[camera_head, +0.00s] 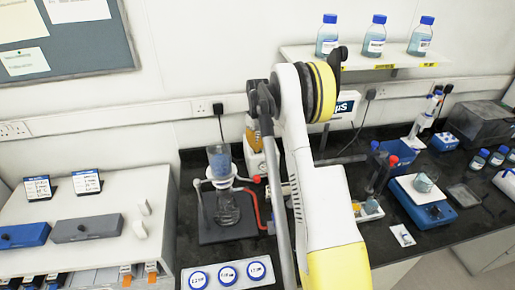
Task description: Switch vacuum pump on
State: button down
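A glass filter assembly (220,170) with a clear flask (227,208) stands on a dark base plate left of my arm. Red tubing (250,205) runs from it toward the area behind my arm. A white and orange upright device (254,146) stands close behind it, partly covered by my arm. It may be the vacuum pump, but I cannot tell for certain. No switch on it can be made out. My white and yellow arm rises through the middle of the view and hides part of the bench. I cannot make out my gripper.
Blue-capped bottles (374,37) stand on a wall shelf (300,55). A blue balance (420,205) and a dark case (481,124) are on the right. Round blue-rimmed lids (228,276) lie in front. A white bench (120,205) with two boxes is on the left.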

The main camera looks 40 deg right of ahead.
jog(key=shift+r, duration=0.1)
jog(key=shift+r+p, duration=1.5)
jog(key=shift+r, duration=1.9)
